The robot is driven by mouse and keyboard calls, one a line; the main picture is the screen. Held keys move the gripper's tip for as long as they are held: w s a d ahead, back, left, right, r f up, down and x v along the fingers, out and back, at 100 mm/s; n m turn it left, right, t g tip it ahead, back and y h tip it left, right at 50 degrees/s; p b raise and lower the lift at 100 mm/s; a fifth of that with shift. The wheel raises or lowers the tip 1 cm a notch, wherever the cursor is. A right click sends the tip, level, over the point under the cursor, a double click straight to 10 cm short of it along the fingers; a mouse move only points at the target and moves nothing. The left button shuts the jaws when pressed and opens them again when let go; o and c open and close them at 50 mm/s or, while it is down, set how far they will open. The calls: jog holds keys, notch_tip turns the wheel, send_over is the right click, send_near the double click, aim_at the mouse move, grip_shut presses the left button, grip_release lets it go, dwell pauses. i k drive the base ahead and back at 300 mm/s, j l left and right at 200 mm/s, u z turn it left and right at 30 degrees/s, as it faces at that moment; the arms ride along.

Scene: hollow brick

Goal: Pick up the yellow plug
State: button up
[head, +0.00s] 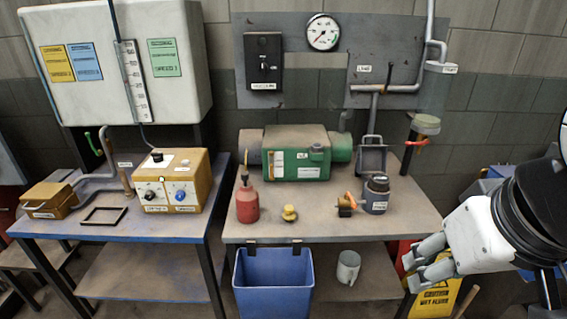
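The yellow plug (290,213) is a small rounded knob-like piece. It sits on the middle table (330,230) near its front edge, between a red bottle and a valve fitting. My gripper (412,268) is at the lower right, beyond the table's right front corner and well apart from the plug. Its fingers point left, with a gap showing between them, and nothing shows in it.
A red oil bottle (247,203) stands left of the plug. A valve with an orange handle (350,203) and a dark grey pot (376,195) stand right. A green machine (297,155) is behind. A blue bin (272,282) hangs at the front edge.

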aim_at(289, 214)
jog(key=i+l, duration=0.15)
jog(key=i, duration=0.3)
jog(key=i+l, duration=0.2)
jog(key=i, duration=0.25)
jog(key=j+u, duration=0.05)
